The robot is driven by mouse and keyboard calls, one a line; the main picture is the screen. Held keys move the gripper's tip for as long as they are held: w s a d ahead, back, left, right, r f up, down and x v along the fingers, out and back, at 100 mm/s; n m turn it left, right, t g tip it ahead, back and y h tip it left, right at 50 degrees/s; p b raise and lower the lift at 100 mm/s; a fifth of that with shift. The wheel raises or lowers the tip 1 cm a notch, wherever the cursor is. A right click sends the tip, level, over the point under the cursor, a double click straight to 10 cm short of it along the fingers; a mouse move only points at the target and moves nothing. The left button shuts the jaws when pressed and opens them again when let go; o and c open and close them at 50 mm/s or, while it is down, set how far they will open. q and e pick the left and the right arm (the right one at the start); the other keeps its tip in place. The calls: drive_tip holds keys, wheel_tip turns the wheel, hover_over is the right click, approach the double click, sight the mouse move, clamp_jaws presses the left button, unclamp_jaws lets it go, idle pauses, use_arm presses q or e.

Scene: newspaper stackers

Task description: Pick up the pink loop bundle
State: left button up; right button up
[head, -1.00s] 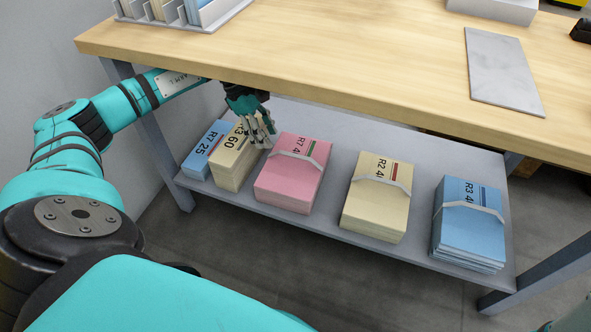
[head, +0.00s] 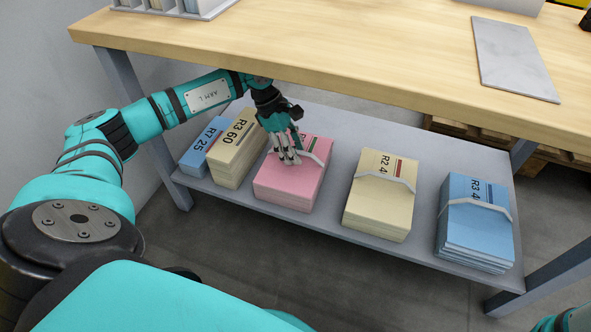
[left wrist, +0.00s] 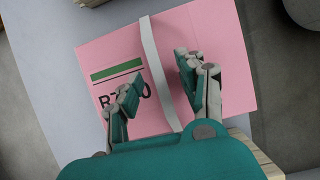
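The pink bundle (head: 289,189) lies on the lower shelf, with a pale loop (head: 316,160) raised over its top. My left gripper (head: 287,161) is over the top of the pink bundle, at the loop. In the left wrist view the pink bundle (left wrist: 217,45) fills the middle, and the pale loop (left wrist: 158,75) runs between the two fingers of my left gripper (left wrist: 158,80). The fingers are apart, one on each side of the loop, and hold nothing. I cannot tell whether the fingertips touch the bundle. My right gripper is not in view.
On the lower shelf (head: 335,215), a cream bundle (head: 236,155) and a blue bundle (head: 200,155) stand close on the left. Another cream bundle (head: 378,208) and blue bundle (head: 472,235) stand to the right. The wooden tabletop (head: 350,60) overhangs the shelf.

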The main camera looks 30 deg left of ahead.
use_arm(q)
clamp_jaws()
idle(0.3)
